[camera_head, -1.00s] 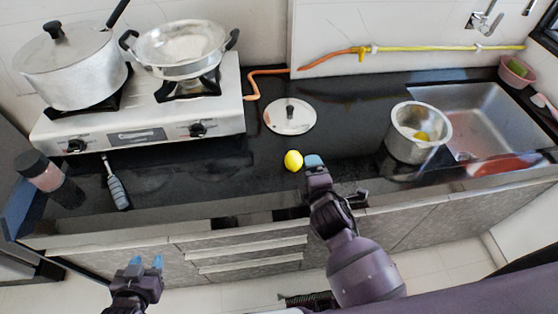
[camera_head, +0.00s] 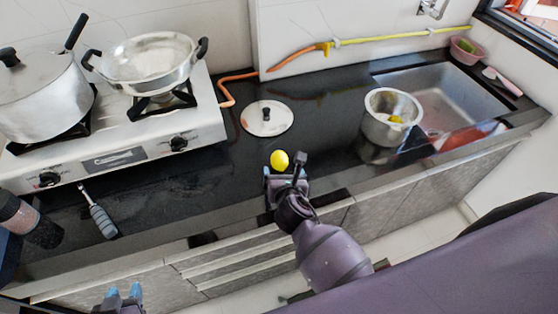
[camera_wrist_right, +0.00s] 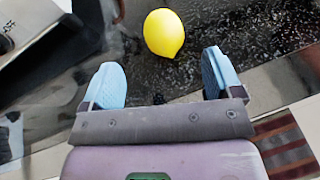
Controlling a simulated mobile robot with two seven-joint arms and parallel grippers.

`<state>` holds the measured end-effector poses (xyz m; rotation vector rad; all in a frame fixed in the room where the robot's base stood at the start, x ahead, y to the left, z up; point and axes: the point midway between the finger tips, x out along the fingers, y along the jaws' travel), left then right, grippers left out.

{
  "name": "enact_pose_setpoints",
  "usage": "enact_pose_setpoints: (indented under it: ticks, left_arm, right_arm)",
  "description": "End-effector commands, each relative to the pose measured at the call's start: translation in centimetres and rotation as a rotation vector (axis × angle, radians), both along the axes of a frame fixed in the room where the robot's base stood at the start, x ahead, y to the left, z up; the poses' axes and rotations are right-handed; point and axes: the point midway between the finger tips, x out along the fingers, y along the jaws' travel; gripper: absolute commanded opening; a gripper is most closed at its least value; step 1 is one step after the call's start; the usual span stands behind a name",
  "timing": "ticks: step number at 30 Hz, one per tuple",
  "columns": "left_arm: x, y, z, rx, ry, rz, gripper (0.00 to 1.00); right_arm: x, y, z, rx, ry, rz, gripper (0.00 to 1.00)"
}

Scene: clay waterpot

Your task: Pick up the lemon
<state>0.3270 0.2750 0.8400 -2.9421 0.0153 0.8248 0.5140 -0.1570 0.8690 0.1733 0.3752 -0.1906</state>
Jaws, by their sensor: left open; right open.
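A yellow lemon (camera_head: 279,160) lies on the black counter (camera_head: 200,215), just beyond my right gripper (camera_head: 284,172). In the right wrist view the lemon (camera_wrist_right: 164,33) is ahead of the gap between the two blue fingertips, apart from them. My right gripper (camera_wrist_right: 165,80) is open and empty. My left gripper (camera_head: 124,292) is open and empty at the bottom left, low in front of the cabinets and far from the lemon. Another yellow object (camera_head: 396,119) sits inside a steel pot (camera_head: 377,125) near the sink.
A round metal lid (camera_head: 250,118) lies behind the lemon. A gas stove (camera_head: 135,150) with a covered pot (camera_head: 40,100) and a steel pan (camera_head: 150,62) stands at the left. A grey-handled tool (camera_head: 102,220) and a jar (camera_head: 22,217) are near the front edge. The sink (camera_head: 440,90) is at the right.

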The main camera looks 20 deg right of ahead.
Motion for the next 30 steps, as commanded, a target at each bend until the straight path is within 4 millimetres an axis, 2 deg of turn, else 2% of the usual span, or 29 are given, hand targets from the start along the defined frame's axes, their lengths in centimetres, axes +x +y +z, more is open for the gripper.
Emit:
enact_pose_setpoints:
  ticks: [3,11,21,30]
  left_arm:
    - [0.0,0.0,-0.3,0.001,0.0,-0.001,0.43]
    - [0.0,0.2,-0.3,0.005,-0.002,-0.002,0.43]
    - [0.1,0.2,-1.1,0.005,-0.002,-0.003,0.43]
    - [0.2,0.2,-1.2,0.006,-0.003,-0.004,0.43]
  right_arm:
    - [1.6,-0.2,-0.7,0.002,0.0,-0.001,0.85]
    - [3.0,-0.5,-1.4,0.003,0.001,-0.001,0.85]
    - [6.7,-1.4,-3.3,0.003,0.001,-0.001,0.85]
    - [7.3,-1.5,-3.4,0.003,-0.001,0.0,0.85]
